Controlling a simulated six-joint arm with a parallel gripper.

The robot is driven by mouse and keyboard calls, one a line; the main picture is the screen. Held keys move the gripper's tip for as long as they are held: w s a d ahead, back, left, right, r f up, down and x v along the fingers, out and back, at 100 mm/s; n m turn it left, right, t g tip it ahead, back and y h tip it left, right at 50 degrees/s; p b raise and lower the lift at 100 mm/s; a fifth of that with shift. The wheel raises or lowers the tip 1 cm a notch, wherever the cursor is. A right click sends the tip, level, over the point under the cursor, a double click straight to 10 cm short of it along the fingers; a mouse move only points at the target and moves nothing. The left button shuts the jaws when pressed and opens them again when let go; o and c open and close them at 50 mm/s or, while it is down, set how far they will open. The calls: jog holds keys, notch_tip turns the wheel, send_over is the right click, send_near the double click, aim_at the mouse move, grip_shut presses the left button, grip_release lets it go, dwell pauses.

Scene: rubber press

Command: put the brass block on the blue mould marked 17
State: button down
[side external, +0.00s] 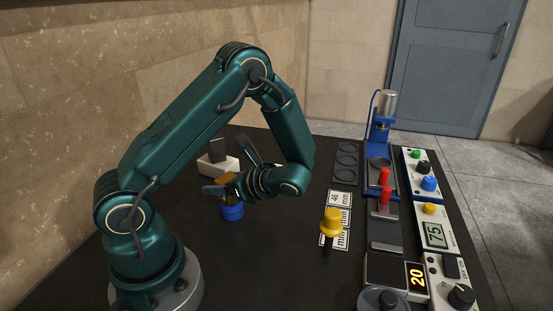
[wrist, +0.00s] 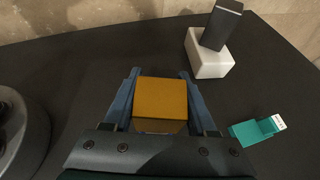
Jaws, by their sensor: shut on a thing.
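The brass block (wrist: 160,97) is between the two fingers of my gripper (wrist: 158,82) in the wrist view, and the fingers are shut on it. In the side view my gripper (side external: 226,187) is low over the left part of the table, and part of the brass block (side external: 229,181) shows there. A round blue mould (side external: 232,212) stands right below the block. I cannot tell whether the block touches it. No number can be read on the mould, and it does not show in the wrist view.
A white base with a dark upright piece (wrist: 208,55) stands beyond my gripper. A small teal piece (wrist: 255,131) lies at right in the wrist view. A yellow-knobbed tool (side external: 333,221), black rings (side external: 346,160), a blue press (side external: 381,130) and control boxes (side external: 434,233) are at right.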

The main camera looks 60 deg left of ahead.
jog(key=shift+c, duration=1)
grip_release()
jog(key=shift+f, duration=0.1)
jog(key=shift+w+d+r, duration=0.1)
jog(key=shift+d+r, duration=0.05)
jog(key=shift+r, duration=0.05)
jog(key=v, duration=1.2)
jog(key=s+d+r+n+t+h, duration=0.5)
jog(key=d+n+t+h, duration=0.4)
jog(key=n, duration=0.4)
jog(key=shift+s+r+t+h, duration=0.4)
jog(key=shift+t+h, duration=0.3)
jog(key=shift+h, duration=0.6)
